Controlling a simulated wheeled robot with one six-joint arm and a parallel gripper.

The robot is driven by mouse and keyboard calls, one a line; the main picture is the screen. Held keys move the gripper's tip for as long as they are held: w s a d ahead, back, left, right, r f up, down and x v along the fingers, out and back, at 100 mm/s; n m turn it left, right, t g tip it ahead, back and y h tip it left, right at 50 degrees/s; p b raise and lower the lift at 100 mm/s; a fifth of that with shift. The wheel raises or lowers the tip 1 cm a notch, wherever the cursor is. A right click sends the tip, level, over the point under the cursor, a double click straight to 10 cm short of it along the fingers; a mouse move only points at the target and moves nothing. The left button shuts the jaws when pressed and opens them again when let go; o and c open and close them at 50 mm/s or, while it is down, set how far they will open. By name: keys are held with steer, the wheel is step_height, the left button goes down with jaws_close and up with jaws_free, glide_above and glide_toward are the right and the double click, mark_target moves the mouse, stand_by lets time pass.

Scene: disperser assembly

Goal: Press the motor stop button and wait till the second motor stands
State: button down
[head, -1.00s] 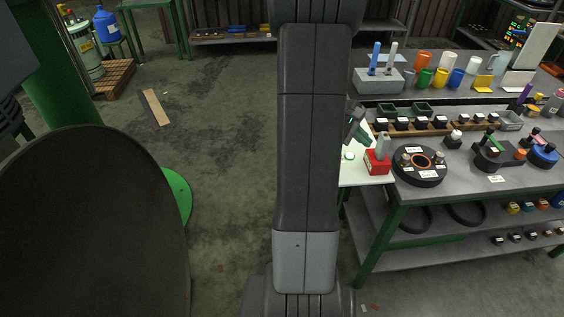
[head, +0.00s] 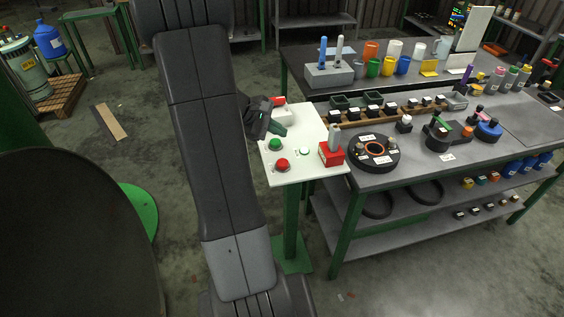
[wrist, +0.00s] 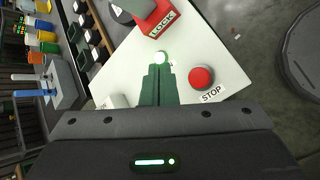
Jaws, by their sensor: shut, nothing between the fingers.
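The red stop button (head: 282,165) sits at the near edge of a white panel (head: 277,178) on a green post. In the wrist view the red button (wrist: 202,77) has the label STOP beside it. My gripper (head: 282,131) is over the panel, behind the green button (head: 275,144). In the wrist view its green fingers (wrist: 160,70) are shut and empty, pointing towards a lit white round lamp or button (wrist: 161,58). The stop button is to their right, apart from them. I cannot tell which thing is the second motor, or whether it turns.
A red box marked LOCK (wrist: 157,15) stands at the panel's right side in the head view. A white box with a red top (head: 278,101) is at the panel's back. A grey workbench (head: 400,172) with a round black fixture (head: 373,164) adjoins on the right.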

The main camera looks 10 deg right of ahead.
steer(key=b, duration=0.5)
glide_above(285, 161)
steer(key=a, duration=0.2)
step_height(285, 161, down, 7)
steer(key=shift+s+f, duration=0.15)
steer(key=shift+f, duration=0.05)
steer(key=shift+f+b, duration=0.65)
steer(key=shift+f, duration=0.1)
stand_by(0.8)
steer(key=shift+f+b, duration=0.3)
steer(key=shift+b, duration=0.25)
steer(key=shift+f+b, duration=0.85)
stand_by(0.7)
steer(key=shift+r, duration=0.1)
steer(key=shift+r+p, duration=0.9)
steer(key=shift+r, duration=0.35)
